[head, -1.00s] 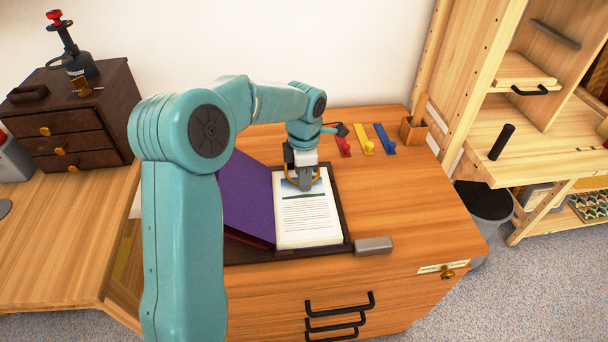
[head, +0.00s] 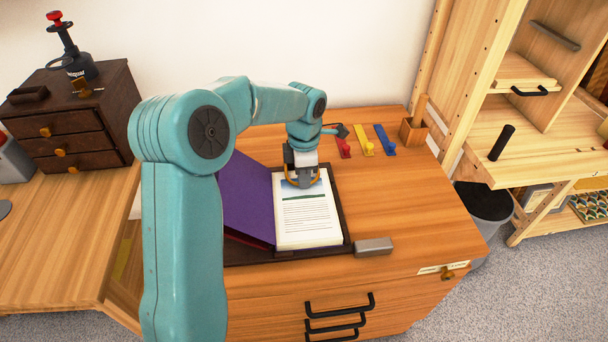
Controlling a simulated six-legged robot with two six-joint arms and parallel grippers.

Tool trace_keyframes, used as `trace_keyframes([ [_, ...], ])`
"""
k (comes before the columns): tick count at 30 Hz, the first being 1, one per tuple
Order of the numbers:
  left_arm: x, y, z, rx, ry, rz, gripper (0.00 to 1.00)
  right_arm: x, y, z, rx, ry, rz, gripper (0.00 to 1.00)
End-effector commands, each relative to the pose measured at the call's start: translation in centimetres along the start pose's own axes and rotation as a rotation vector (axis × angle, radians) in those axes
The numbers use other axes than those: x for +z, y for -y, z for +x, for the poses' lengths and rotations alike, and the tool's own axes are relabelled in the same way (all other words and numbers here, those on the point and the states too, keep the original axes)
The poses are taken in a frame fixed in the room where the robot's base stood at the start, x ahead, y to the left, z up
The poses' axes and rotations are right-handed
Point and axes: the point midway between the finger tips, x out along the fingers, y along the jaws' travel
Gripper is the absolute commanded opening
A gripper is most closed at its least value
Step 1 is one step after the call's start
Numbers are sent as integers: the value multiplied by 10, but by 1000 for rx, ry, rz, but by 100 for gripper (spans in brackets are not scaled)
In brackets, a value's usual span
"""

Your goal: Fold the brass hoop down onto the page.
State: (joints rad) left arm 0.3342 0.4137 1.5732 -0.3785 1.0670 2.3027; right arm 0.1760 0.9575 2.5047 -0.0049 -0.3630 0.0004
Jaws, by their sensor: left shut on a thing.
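The brass hoop (head: 318,178) shows as a thin golden arc at the top of the page, mostly hidden by my left gripper. My left gripper (head: 303,184) is shut on the hoop, low over the upper part of the page. The page (head: 308,215) is white with printed lines and a picture strip, and lies in an open binder with a purple cover (head: 245,195) raised on the left. I cannot tell whether the hoop touches the page. My right gripper is out of view.
A grey block (head: 374,246) lies at the binder's lower right. Red (head: 343,148), yellow (head: 363,146) and blue (head: 385,139) hooks and a wooden holder (head: 412,131) stand behind. The desk right of the binder (head: 420,205) is clear.

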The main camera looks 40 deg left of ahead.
Motion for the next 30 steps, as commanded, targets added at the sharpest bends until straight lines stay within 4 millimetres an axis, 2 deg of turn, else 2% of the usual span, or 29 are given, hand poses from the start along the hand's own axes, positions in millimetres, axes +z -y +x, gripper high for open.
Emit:
trace_keyframes([
  [22,0,0,0,0,-1,0,0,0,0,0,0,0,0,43],
  [27,0,-1,-11,1,-2,0,0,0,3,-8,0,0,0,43],
  [30,-1,-2,-8,2,-1,0,0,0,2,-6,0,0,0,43],
])
